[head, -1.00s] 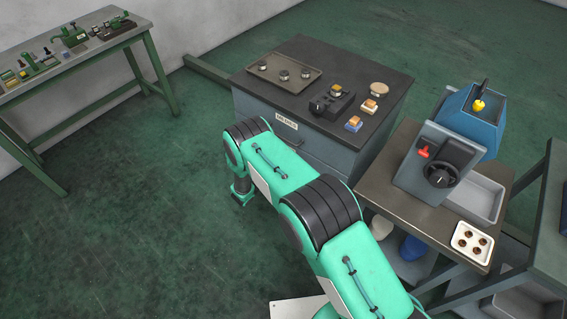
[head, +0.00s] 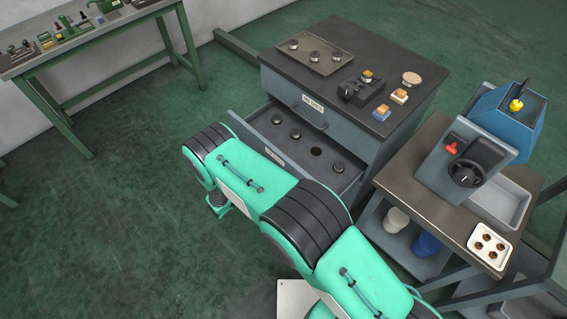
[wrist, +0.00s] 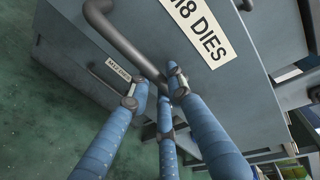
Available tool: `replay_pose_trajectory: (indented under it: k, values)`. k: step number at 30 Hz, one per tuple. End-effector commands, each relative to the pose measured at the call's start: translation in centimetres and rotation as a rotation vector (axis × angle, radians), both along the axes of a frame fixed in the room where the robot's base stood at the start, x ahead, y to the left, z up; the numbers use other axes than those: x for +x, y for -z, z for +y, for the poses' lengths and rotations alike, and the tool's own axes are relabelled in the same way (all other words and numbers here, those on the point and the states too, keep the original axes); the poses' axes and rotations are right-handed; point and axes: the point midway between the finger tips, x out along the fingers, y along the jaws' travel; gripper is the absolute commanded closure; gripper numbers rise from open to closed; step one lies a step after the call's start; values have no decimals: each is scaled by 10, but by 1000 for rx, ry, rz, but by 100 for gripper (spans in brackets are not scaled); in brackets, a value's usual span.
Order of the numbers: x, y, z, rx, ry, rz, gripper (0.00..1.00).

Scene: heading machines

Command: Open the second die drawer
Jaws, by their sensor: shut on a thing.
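The second die drawer (head: 291,168) of the grey cabinet stands pulled out, directly under the shut top drawer (head: 340,126). Several dark round dies (head: 296,134) sit inside it, with a dark round spot (head: 316,151) among them. In the wrist view, its front carries a white label (wrist: 200,28) reading "8 DIES" with the first part cut off. My gripper (wrist: 160,88) has its blue fingers closed around the drawer's grey bar handle (wrist: 128,38). In the head view my green arm hides the gripper and handle.
The cabinet top (head: 328,38) holds a tray with dies and small blocks. A side bench (head: 425,188) with a blue machine (head: 507,117) stands close on the right. A green-legged table (head: 90,36) is at back left. The floor to the left is clear.

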Motion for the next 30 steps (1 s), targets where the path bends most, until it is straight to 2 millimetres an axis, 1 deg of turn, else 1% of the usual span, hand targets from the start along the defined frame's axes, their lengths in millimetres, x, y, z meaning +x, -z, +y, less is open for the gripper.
replay_pose_trajectory:
  k: [1, 6, 12, 15, 21, 30]
  values:
    - [-11, 1, 13, 0, -5, 0, 100]
    - [-44, 1, 46, 0, -5, 0, 100]
    - [-77, 1, 79, 0, -4, 0, 100]
    - [-89, 0, 90, 0, -3, 0, 100]
    - [-103, 0, 103, 0, -1, 0, 100]
    - [-105, 0, 106, 1, 0, -1, 100]
